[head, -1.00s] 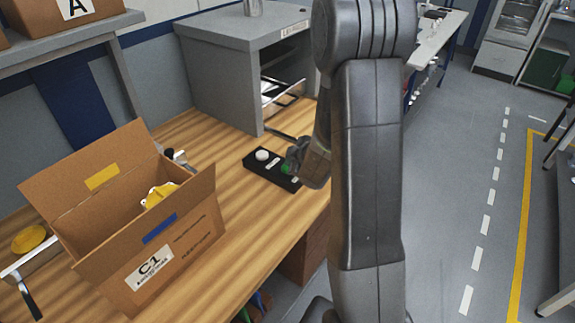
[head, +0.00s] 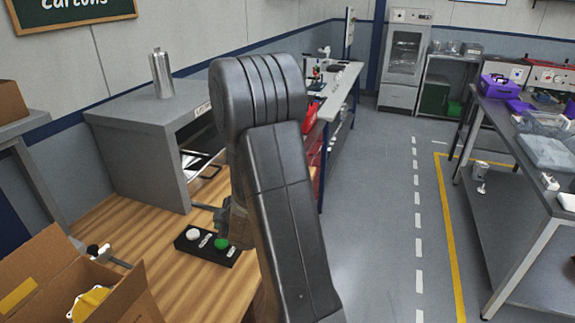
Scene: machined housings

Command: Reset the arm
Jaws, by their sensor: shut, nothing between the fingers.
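My arm rises through the middle of the head view and bends back down behind its own dark links. My gripper (head: 217,212) shows only in part, left of the arm, just above and behind a black button box; it is shut and empty. The black button box (head: 207,247) lies on the wooden bench (head: 150,222). It carries a white button (head: 193,234) and a green button (head: 221,243), each with a small label. The gripper looks apart from the buttons, though its exact height is hard to tell.
An open cardboard carton (head: 120,300) with a yellow part (head: 90,302) stands at the lower left. A grey cabinet (head: 140,160) bearing a metal cylinder (head: 161,74) stands behind the button box. A table (head: 510,130) with several items is at right. The floor between (head: 385,220) is clear.

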